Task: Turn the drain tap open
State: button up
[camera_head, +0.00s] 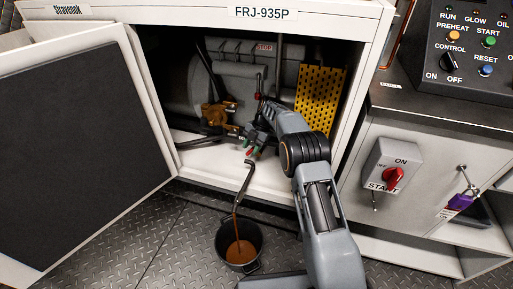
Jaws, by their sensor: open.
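My gripper (253,145) is inside the open cabinet, low down near the machine, with small red and green marks at its tip. It is open. The drain tap's body and handle cannot be told apart clearly from the gripper in front. A dark bent drain pipe (246,178) comes down just below the gripper and over the cabinet's front edge. A brown stream (235,223) runs from its end into a black bucket (257,236) on the floor, which holds brown liquid. I cannot tell whether the gripper touches the tap.
The cabinet door (80,150) stands open at the left. Brass fittings (214,114) are left of the gripper, and a yellow perforated guard (320,98) is to the right. A grey box with a red rotary switch (393,179) and a purple padlock (460,202) are farther right.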

jog(key=r+p, duration=0.1)
jog(key=r, duration=0.2)
jog(key=shift+s+r, duration=0.15)
jog(key=shift+s, duration=0.05)
jog(key=s+d+r+p, duration=0.2)
jog(key=s+r+p, duration=0.1)
jog(key=s+r, duration=0.6)
jog(key=s, duration=0.4)
jog(key=shift+s+d, duration=0.25)
jog(key=shift+d, duration=0.1)
